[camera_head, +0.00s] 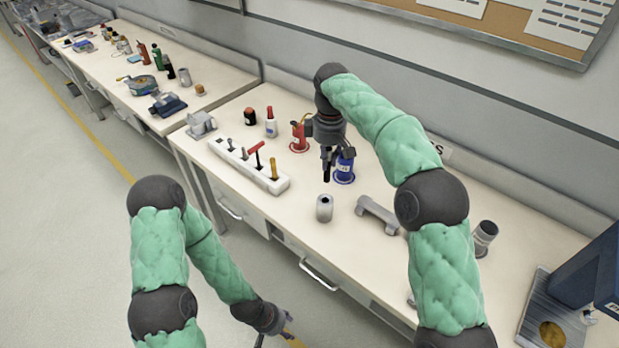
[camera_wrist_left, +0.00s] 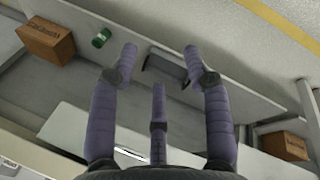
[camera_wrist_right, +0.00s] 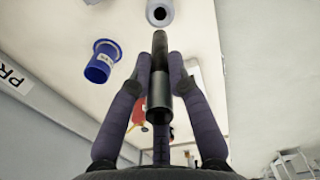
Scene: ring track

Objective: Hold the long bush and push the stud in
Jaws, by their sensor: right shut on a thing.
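The long bush (camera_head: 324,208) is a grey hollow cylinder standing upright on the bench near its front edge. Its open bore shows at the top of the right wrist view (camera_wrist_right: 159,12). My right gripper (camera_head: 327,158) is shut on a dark stud (camera_wrist_right: 159,85), which points down above the bench, behind the bush and apart from it. The stud (camera_head: 326,174) is small in the head view. My left gripper (camera_wrist_left: 159,62) is open and empty, low in front of the bench; in the head view its fingers are mostly cut off at the bottom edge.
A blue holder (camera_head: 344,168) stands beside my right gripper, with a red holder (camera_head: 299,137) further left. A white tool rack (camera_head: 248,166) lies to the left. A grey bridge-shaped block (camera_head: 377,214) is right of the bush. A blue machine (camera_head: 590,270) stands at the far right.

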